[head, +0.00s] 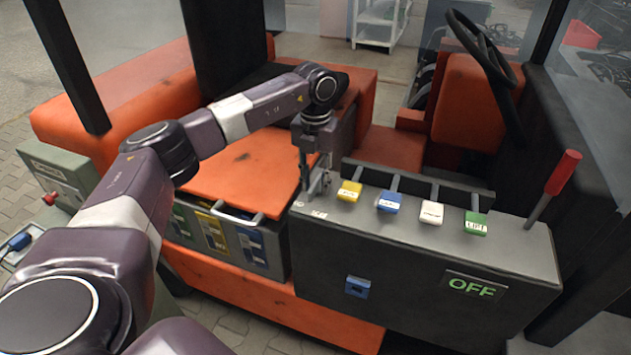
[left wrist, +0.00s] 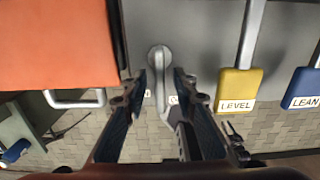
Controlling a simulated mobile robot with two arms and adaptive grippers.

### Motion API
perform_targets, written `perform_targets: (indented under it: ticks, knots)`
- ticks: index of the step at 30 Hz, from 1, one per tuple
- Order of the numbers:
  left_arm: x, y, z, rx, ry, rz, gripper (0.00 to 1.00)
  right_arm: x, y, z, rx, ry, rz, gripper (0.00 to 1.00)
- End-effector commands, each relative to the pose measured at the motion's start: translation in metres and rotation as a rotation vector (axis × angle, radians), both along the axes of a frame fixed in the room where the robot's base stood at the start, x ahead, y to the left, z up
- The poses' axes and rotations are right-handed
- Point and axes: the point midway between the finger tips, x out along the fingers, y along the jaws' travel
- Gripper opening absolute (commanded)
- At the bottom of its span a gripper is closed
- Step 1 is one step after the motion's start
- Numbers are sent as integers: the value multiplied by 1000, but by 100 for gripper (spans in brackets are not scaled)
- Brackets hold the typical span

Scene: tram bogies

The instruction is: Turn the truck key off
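The truck key (left wrist: 160,62) is a grey round piece with a long narrow bar, at the left end of the grey console (head: 400,265). In the left wrist view its bar points toward the bottom of the picture, near small white labels too blurred to read. My left gripper (left wrist: 159,80) is open, with one finger on each side of the bar and visible gaps. In the head view the left gripper (head: 312,185) points down at the console's left end and hides most of the key. A display (head: 472,288) on the console front reads OFF in green. My right gripper is not in view.
Yellow LEVEL (head: 349,191), blue LEAN (head: 391,202), white (head: 432,212) and green (head: 476,223) lever handles line the console right of the key. A red-handled lever (head: 563,172) stands at the far right. An orange panel (head: 235,172) lies left of the key.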

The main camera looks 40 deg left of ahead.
Motion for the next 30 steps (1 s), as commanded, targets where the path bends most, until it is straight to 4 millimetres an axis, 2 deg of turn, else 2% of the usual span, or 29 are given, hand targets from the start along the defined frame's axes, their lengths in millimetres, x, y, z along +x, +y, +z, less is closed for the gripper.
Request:
perform_targets:
  ticks: [5, 12, 18, 24, 30]
  knots:
    - [1, 0, 21, -1, -4, 0, 26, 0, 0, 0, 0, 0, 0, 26]
    - [1, -1, 73, -2, -6, 0, 26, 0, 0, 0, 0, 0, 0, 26]
    - [1, 0, 106, -1, -4, 1, 26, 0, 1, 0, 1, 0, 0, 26]
    - [0, 0, 119, 0, -2, 0, 26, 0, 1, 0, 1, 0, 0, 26]
    - [0, 0, 120, 0, -2, 0, 26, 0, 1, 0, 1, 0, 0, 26]
